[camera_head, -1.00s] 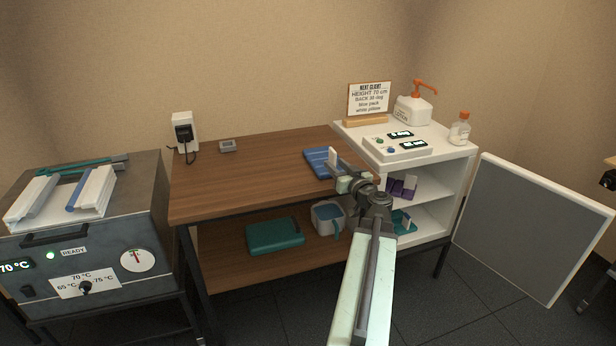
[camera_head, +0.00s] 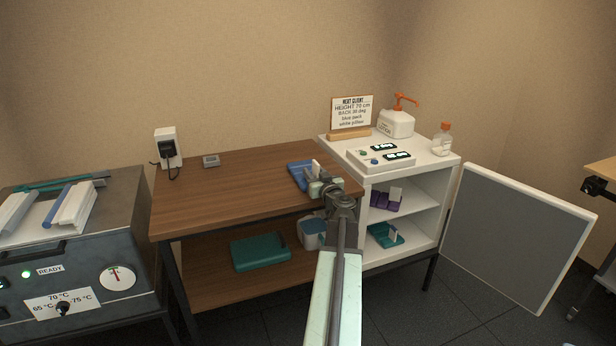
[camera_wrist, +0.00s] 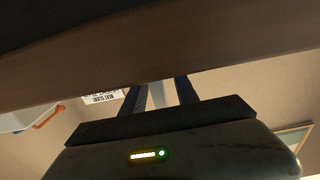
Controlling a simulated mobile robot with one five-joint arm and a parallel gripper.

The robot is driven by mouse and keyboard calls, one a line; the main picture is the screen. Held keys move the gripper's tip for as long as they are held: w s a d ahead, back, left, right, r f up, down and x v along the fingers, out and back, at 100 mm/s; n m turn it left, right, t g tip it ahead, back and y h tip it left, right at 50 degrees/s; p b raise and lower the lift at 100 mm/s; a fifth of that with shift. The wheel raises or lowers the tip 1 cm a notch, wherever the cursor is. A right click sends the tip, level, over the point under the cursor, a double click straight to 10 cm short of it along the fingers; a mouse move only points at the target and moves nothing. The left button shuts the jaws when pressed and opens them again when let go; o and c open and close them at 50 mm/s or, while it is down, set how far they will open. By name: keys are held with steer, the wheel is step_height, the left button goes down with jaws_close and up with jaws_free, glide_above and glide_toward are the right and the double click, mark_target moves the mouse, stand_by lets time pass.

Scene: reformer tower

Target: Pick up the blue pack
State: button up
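The blue pack (camera_head: 300,177) lies flat on the wooden table's right end, with a white upright tab (camera_head: 316,165) at its right side. My gripper (camera_head: 318,183) is at the table's front right edge, just in front of the tab and partly covering the pack. In the wrist view, the two dark fingers of my gripper (camera_wrist: 160,97) stand apart. A pale upright strip (camera_wrist: 158,94), likely the tab, shows between them with gaps on both sides. I cannot tell how deep it sits between the fingers.
The wooden table (camera_head: 220,205) is mostly clear, with a small grey device (camera_head: 211,161) at the back. The white cabinet (camera_head: 445,163) stands to the right, its door (camera_head: 515,240) open. A teal case (camera_head: 261,252) and a bin (camera_head: 311,236) are on the lower shelf.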

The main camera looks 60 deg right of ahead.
steer(key=shift+w+d, duration=0.4)
steer(key=shift+a, duration=0.1)
jaws_close()
stand_by(1.0)
